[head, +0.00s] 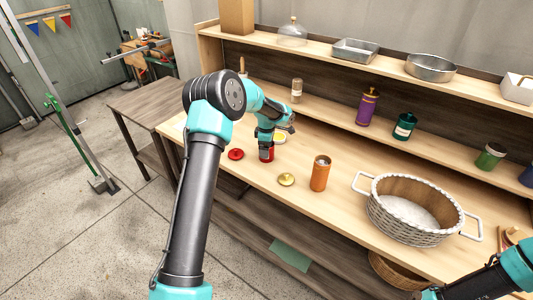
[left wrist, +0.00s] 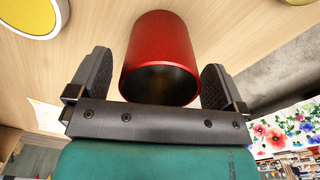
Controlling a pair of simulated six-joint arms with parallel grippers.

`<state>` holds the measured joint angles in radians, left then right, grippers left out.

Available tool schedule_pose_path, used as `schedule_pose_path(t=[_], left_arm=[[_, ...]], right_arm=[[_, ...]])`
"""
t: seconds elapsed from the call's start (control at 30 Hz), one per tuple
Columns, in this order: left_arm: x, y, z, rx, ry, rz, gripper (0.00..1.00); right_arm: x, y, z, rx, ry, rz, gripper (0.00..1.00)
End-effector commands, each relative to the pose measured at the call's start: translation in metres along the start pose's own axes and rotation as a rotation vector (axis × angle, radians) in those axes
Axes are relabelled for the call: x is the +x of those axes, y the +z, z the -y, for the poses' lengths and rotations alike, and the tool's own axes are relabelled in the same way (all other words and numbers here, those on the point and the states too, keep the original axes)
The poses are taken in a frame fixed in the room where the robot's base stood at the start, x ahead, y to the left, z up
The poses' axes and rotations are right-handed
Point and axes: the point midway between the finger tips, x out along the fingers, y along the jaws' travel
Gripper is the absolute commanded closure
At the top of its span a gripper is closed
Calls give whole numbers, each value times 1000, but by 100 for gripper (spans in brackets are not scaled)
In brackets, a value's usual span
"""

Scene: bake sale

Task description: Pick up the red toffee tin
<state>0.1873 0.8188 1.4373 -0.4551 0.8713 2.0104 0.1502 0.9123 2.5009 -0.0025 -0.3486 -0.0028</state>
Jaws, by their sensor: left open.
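The red toffee tin (head: 266,155) stands on the wooden counter in the head view, partly hidden by my left gripper just above it. In the left wrist view the red tin (left wrist: 160,50) shows its dark open mouth and lies between the two fingers. My left gripper (left wrist: 160,85) is open, with a gap between each finger and the tin. In the head view a red lid (head: 236,154) lies on the counter to the left of the tin. My right arm shows at the lower right corner; its fingers are out of view.
An orange tin (head: 320,174) and a gold lid (head: 286,180) are to the right of the red tin. A yellow round item (head: 279,138) lies just behind it. A white wicker basket (head: 390,220) stands further right. Purple (head: 367,107) and green (head: 404,127) containers stand behind.

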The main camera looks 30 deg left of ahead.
Motion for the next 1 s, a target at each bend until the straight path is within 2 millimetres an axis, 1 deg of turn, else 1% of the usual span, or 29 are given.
schedule_pose_path(t=[0.03, 0.17, 0.63, 1.0], left_arm=[[7, 0, 0, 0, -3, -1, 3], [15, -1, 0, -1, 1, -1, 3], [16, 0, 0, 0, 1, 0, 3], [16, 0, 0, 0, 1, 0, 39]], right_arm=[[0, 0, 0, 0, 0, 0, 57], [0, 0, 0, 0, 0, 0, 57], [0, 0, 0, 0, 0, 0, 57], [0, 0, 0, 0, 0, 0, 57]])
